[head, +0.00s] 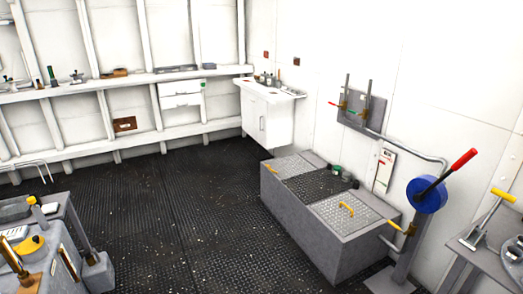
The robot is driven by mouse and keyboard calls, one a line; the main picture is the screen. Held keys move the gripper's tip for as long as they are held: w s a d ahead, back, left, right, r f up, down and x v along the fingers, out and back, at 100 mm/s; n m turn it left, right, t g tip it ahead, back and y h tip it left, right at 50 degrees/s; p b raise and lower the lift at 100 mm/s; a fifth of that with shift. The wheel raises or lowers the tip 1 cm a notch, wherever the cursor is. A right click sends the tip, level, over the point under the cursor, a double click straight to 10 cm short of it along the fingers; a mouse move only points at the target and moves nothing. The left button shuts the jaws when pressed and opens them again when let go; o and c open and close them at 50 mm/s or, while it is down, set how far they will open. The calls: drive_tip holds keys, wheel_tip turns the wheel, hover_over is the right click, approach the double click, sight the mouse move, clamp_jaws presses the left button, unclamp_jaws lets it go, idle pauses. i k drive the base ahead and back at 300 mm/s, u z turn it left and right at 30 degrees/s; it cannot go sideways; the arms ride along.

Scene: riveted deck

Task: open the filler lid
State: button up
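No part is plainly marked as the filler lid, and I cannot tell which one it is. A long grey chest (299,228) stands against the right wall. A grey machine (62,262) at the lower left carries a yellow round cap (31,245), which looks seated. My gripper is not in view.
A blue wheel (426,195) with a red-handled lever stands right of the chest. A grey bench (487,258) is at the right edge. A white cabinet (267,117) stands in the back corner. The dark riveted floor (165,215) is clear between machine and chest.

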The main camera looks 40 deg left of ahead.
sight(31, 245)
drive_tip(key=u, duration=1.8)
drive_tip(key=i, duration=1.5)
drive_tip(key=u, duration=2.75)
drive_tip(key=i, duration=0.5)
drive_tip(key=u, duration=0.05)
